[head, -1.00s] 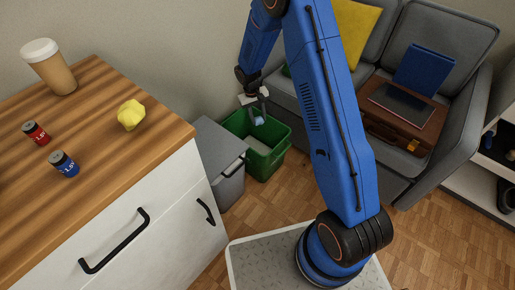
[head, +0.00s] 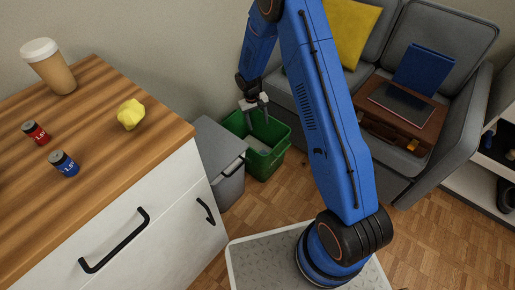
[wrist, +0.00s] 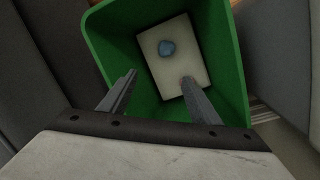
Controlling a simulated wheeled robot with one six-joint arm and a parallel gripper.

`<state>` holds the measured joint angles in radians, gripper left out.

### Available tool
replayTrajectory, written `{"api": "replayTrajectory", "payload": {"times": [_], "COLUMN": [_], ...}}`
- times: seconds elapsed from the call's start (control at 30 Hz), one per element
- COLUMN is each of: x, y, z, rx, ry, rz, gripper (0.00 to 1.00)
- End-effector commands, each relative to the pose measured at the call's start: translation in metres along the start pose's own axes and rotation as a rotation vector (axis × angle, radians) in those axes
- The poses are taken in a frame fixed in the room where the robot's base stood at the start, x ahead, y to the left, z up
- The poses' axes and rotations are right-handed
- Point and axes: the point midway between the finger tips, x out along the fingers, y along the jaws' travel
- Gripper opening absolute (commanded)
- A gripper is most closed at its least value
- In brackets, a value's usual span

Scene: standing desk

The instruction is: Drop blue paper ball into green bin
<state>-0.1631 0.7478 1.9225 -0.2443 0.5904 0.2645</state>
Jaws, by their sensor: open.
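The green bin (head: 270,163) stands on the floor beyond the desk. It fills much of the wrist view (wrist: 232,60). The blue paper ball (wrist: 167,48) lies inside the bin, on a pale flat thing (wrist: 190,75) at its bottom. A small bluish spot in the bin in the head view (head: 265,151) appears to be the same ball. My gripper (head: 255,105) is over the bin, open and empty. Its two fingers stand apart in the wrist view (wrist: 158,88), and the ball is below them, apart from both.
A grey bin (head: 222,165) stands beside the green one, against the desk (head: 100,130). A yellow paper ball (head: 130,114), red can (head: 35,132), blue can (head: 64,163) and paper cup (head: 50,68) are on the desk. A grey sofa (head: 460,50) stands at right.

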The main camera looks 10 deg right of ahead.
Motion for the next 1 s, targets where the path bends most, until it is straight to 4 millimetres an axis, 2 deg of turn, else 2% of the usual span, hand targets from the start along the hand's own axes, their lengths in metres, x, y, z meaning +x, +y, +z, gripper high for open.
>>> {"api": "replayTrajectory", "payload": {"times": [0.13,0.27,0.8,1.0], "x": [-0.005,-0.020,-0.125,-0.157], "y": [0.000,0.000,0.000,0.000], "z": [0.000,-0.001,-0.001,-0.001], "rx": [0.000,0.001,0.000,0.000], "ry": [0.001,0.002,0.003,0.002], "rz": [0.000,0.000,0.000,-0.001], "gripper": [0.57,0.57,0.57,0.57]}}
